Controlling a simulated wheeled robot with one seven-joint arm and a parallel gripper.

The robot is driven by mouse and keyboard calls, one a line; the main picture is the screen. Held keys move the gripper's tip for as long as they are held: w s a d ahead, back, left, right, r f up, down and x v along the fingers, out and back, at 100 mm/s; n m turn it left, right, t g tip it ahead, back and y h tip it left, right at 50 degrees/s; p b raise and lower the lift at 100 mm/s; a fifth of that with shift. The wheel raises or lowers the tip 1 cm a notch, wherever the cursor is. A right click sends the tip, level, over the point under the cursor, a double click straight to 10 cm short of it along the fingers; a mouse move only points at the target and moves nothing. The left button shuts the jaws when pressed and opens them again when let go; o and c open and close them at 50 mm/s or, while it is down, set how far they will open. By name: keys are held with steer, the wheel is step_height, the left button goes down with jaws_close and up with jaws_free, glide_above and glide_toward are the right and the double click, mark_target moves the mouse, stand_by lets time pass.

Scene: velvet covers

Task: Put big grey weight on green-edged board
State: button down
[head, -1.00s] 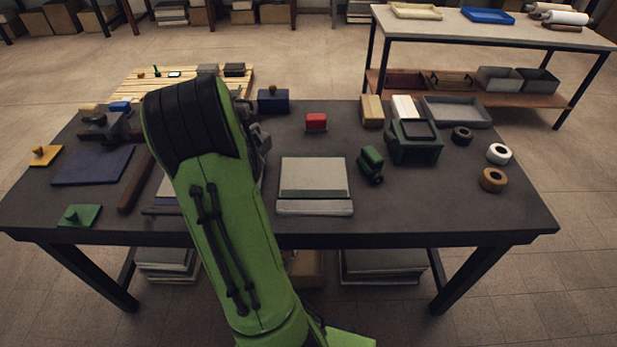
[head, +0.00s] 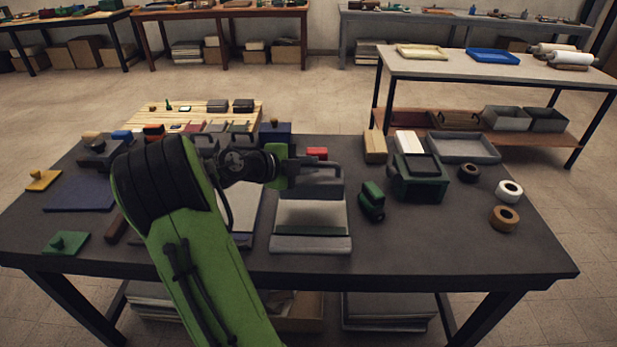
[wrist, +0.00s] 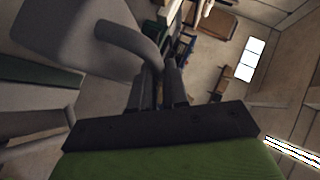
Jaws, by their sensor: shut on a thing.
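The big grey weight (head: 322,187) is a grey block with a loop handle. My gripper (head: 300,165) is shut on that handle, coming from the left. In the wrist view my gripper's fingers (wrist: 160,85) close on the handle, and the grey weight (wrist: 65,35) fills the upper left. The green-edged board (head: 310,214) is a pale panel with a dark green strip near its front. The weight is over the board's far part; I cannot tell whether they touch. The green strip (wrist: 38,72) also shows at the left of the wrist view.
A small dark green object (head: 371,201) and a green box-shaped one (head: 418,180) stand right of the board. Tape rolls (head: 504,217) lie farther right. A red block (head: 316,153) is behind the weight. A blue mat (head: 78,194) lies left.

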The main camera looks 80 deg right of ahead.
mark_target(299, 187)
step_height(299, 187, down, 6)
steer(key=shift+s+d+f+b, duration=0.1)
steer(key=shift+d+b, duration=0.05)
steer(key=shift+b, duration=0.7)
steer(key=c, duration=1.4)
jaws_free()
steer(key=shift+f, duration=0.15)
steer(key=shift+o, duration=1.4)
steer(key=shift+a, duration=0.2)
steer(key=p+v, duration=0.1)
steer(key=v, duration=1.1)
steer(key=shift+p, duration=0.35)
